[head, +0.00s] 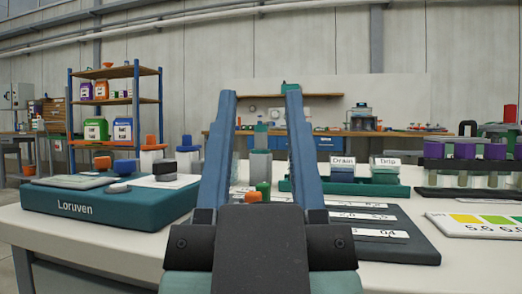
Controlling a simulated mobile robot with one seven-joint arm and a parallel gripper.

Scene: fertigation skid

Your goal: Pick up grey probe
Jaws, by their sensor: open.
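My gripper (262,95) is open in the middle of the head view. Its two blue fingers point up and away, with nothing held between them. A dark grey capped piece (165,168), which looks like the grey probe, stands on the teal Loruven unit (75,208) to the left of my gripper. Beside it on the unit are an orange-topped piece (102,163), a blue-topped piece (124,167) and a low light grey piece (118,187). I cannot tell for sure which grey piece is the probe.
A grey, teal-topped container (261,163) shows between the fingers, with small orange (252,197) and green (264,187) tops nearer. Right are a dark labelled board (410,245), the Drain and Drip tray (400,191), a purple-capped vial rack (470,165) and a colour chart (480,225).

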